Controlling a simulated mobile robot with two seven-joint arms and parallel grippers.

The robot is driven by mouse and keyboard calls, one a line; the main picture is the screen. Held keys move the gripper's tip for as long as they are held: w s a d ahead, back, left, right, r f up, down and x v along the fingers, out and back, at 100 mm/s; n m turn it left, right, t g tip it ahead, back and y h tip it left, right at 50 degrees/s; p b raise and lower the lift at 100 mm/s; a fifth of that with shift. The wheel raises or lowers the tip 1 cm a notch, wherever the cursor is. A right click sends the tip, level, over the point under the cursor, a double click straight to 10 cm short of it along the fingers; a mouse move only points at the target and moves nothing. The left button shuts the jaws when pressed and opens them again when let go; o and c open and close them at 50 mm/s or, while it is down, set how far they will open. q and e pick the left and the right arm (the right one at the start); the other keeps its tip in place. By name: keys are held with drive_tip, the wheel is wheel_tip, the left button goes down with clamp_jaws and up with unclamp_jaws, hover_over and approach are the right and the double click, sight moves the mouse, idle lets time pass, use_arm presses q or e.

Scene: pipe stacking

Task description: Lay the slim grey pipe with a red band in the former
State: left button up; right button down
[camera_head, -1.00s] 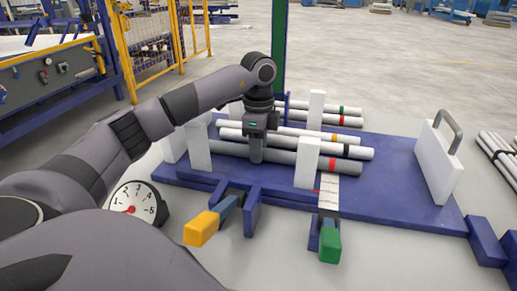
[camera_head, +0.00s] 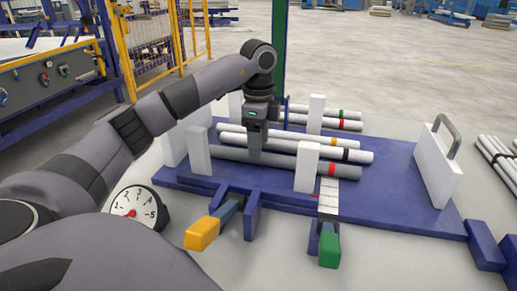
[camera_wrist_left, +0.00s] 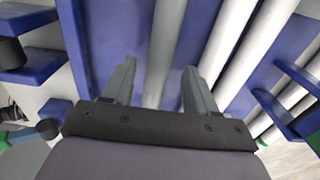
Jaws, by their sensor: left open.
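The slim grey pipe with a red band (camera_head: 282,163) lies lengthwise in the former, behind its front white posts (camera_head: 307,167). Its red band is near its right end. The former has a blue base (camera_head: 390,185) and white posts. My left gripper (camera_head: 256,150) is over the pipe's left half, pointing down. The left wrist view shows its two fingers (camera_wrist_left: 160,92) apart, with the grey pipe (camera_wrist_left: 166,45) running between them. Whether a finger touches the pipe cannot be told. My right gripper is not in view.
White pipes with yellow and black bands (camera_head: 360,156) lie just behind the grey pipe; others with green and red bands (camera_head: 350,125) lie farther back. A handled white plate (camera_head: 435,170) stands at right. Yellow (camera_head: 202,234) and green (camera_head: 330,250) blocks and a dial (camera_head: 138,205) are in front.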

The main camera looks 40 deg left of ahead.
use_arm(q)
wheel_tip(320, 180, up, 9)
drive_tip(key=p, duration=0.2)
drive_tip(key=shift+f, duration=0.2)
idle(0.4)
